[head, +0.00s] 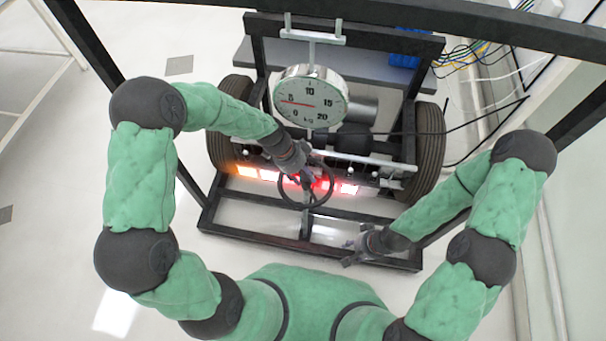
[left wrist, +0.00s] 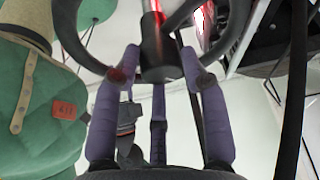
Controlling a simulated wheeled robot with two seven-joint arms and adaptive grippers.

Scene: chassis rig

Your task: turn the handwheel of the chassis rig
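The dark ring-shaped handwheel (head: 332,194) is at the front middle of the chassis rig, before the glowing lights. My left gripper (head: 303,176) is over the wheel, coming down from the upper left. I cannot tell whether the fingertips touch the hub. My right gripper (head: 354,246) is low at the right of the rig's front bar, clear of the wheel, and looks open and empty.
A round dial gauge (head: 310,97) stands above the wheel, its red needle near 5. Tires (head: 430,150) flank the rig. Dark frame bars (head: 250,237) run along the front. Cables (head: 480,60) hang at the upper right. The floor at left is clear.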

